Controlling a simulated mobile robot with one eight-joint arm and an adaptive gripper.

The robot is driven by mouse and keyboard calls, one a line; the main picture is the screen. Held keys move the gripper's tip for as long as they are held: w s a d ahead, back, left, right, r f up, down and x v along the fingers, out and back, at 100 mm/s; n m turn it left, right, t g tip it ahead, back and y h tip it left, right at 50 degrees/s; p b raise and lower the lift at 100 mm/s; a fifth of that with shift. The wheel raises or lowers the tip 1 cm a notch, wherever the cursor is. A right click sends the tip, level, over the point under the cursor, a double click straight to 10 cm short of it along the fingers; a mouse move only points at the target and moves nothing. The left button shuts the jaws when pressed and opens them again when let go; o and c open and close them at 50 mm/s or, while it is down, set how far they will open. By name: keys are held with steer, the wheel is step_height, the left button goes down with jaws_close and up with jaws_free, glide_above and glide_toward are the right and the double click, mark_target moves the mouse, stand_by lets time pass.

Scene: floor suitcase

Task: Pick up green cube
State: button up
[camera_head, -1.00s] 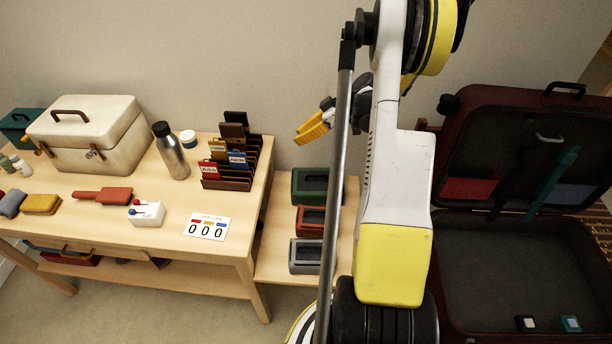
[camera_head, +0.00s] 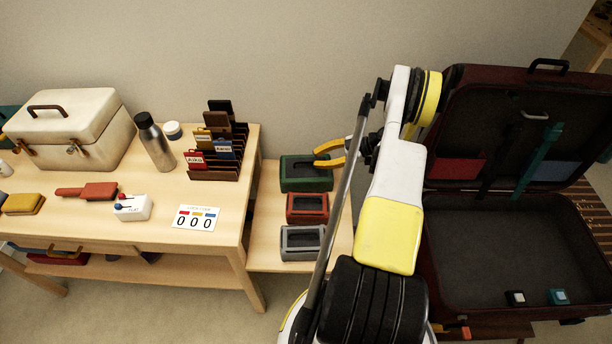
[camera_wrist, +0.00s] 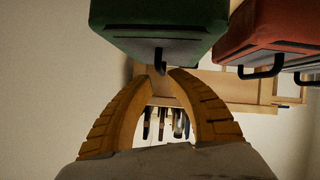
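A green box-like block (camera_head: 305,182) with a dark recess in its top sits at the back of the low wooden side shelf. In the wrist view the green block (camera_wrist: 165,30) fills the top centre, with a dark hook-shaped handle on its near face. My gripper (camera_head: 317,157) is at the block's upper right edge in the head view, with two yellow fingers apart. In the wrist view my gripper's fingertips (camera_wrist: 164,72) lie just below the block, close to the hook. I see nothing held between them; contact cannot be told.
A red block (camera_head: 307,208) and a grey block (camera_head: 302,242) stand in front of the green one. The table (camera_head: 225,262) at left holds a card rack (camera_head: 218,150) and bottle (camera_head: 155,142). An open suitcase (camera_head: 437,285) lies at right, with two small cubes inside.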

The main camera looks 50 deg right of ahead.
mark_target(308, 162)
steer(key=b+x, duration=0.2)
steer(key=x, duration=0.3)
steer(key=shift+s+f+b, duration=0.1)
steer(key=shift+f+b, duration=0.05)
steer(key=shift+b, duration=0.2)
jaws_close()
